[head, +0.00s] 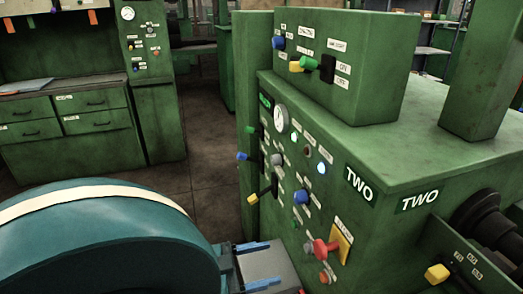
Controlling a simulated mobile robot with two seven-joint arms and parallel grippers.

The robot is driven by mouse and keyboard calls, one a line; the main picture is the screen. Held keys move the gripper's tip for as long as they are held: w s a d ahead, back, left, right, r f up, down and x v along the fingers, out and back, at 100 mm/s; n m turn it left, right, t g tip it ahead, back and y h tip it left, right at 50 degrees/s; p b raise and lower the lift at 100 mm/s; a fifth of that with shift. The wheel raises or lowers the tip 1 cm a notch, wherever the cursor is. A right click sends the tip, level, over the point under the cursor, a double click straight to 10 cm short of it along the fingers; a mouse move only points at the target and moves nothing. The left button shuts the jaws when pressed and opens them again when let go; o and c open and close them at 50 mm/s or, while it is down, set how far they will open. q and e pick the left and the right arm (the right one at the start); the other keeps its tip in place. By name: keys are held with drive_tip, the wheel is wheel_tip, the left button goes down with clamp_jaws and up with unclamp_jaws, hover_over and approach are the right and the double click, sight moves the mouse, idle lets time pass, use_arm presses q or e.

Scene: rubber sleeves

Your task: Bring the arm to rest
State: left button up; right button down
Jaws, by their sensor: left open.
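My left gripper (262,265) is low in the middle of the head view, at the end of my left arm. Its two blue fingers are apart, and I see nothing held between them. It is beside the left-hand control face of the green machine (440,165) marked TWO. From this view I cannot tell how wide the gap to the machine is. My right gripper is not in view.
A yellow knob (437,273) is at lower right. Green drawers (98,123) stand at back left. Brown floor (205,150) lies clear between.

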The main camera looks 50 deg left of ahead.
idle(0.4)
use_arm(q)
drive_tip(key=w+d+f+n+g+y, duration=0.1)
drive_tip(key=d+f+n+g+y, duration=0.3)
drive_tip(key=f+g+y, duration=0.3)
drive_tip(key=s+d+g, duration=0.6)
drive_tip(key=d, duration=0.2)
drive_tip(key=w+d+f+t+h+p, duration=0.2)
drive_tip(key=w+d+f+t, duration=0.3)
drive_tip(key=d+t, duration=0.1)
drive_tip(key=shift+w+f+t+h, duration=0.15)
drive_tip(key=shift+w+t+h, duration=0.1)
drive_tip(key=shift+t+h, duration=0.25)
